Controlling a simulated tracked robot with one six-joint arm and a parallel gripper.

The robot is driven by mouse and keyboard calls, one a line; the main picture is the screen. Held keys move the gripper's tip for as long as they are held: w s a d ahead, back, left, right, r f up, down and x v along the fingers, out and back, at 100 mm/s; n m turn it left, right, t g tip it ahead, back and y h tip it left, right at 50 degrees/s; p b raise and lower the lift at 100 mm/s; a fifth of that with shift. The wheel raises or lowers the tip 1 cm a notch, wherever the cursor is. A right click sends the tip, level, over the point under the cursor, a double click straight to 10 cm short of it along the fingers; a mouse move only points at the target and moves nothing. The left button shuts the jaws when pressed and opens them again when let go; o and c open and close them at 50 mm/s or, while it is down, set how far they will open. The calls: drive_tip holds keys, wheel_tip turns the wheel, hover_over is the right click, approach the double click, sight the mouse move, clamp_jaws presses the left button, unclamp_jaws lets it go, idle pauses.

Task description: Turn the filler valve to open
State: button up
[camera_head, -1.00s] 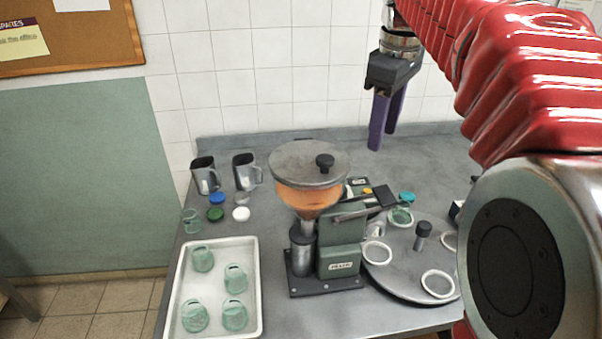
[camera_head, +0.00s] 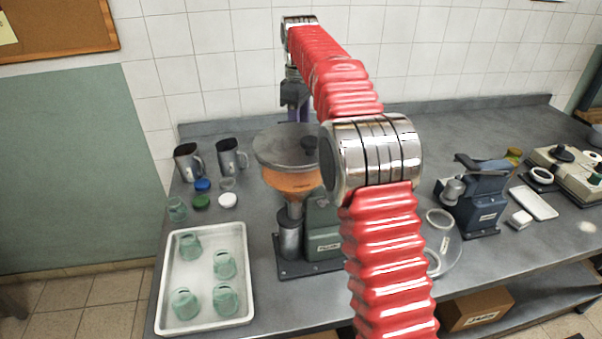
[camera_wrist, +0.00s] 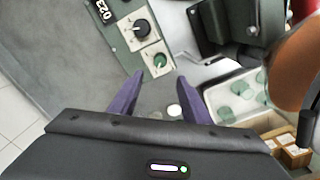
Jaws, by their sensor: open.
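The green filler (camera_head: 322,228) stands on the bench with a grey-lidded hopper (camera_head: 288,148) of orange contents. My red arm hides its right side, so I cannot make out the valve in the head view. In the wrist view a green panel marked 023 carries a black dial (camera_wrist: 141,29) and a green dial (camera_wrist: 159,61). I cannot tell whether either is the filler valve. My gripper (camera_head: 297,114) is behind the hopper in the head view, pointing down. In the wrist view its purple fingers (camera_wrist: 157,92) are open and empty, apart from the dials.
A white tray (camera_head: 160,300) holds several green glass jars left of the filler. Two metal jugs (camera_head: 188,163) and several lids (camera_head: 201,202) are behind it. A blue-grey machine (camera_head: 478,200) stands on the right. In the wrist view the hopper (camera_wrist: 296,70) is close at right.

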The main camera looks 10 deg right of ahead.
drive_tip(key=shift+a+f, duration=0.15)
drive_tip(key=shift+a, duration=0.05)
wheel_tip(320, 180, down, 14)
drive_tip(key=shift+r, duration=0.1)
idle(0.8)
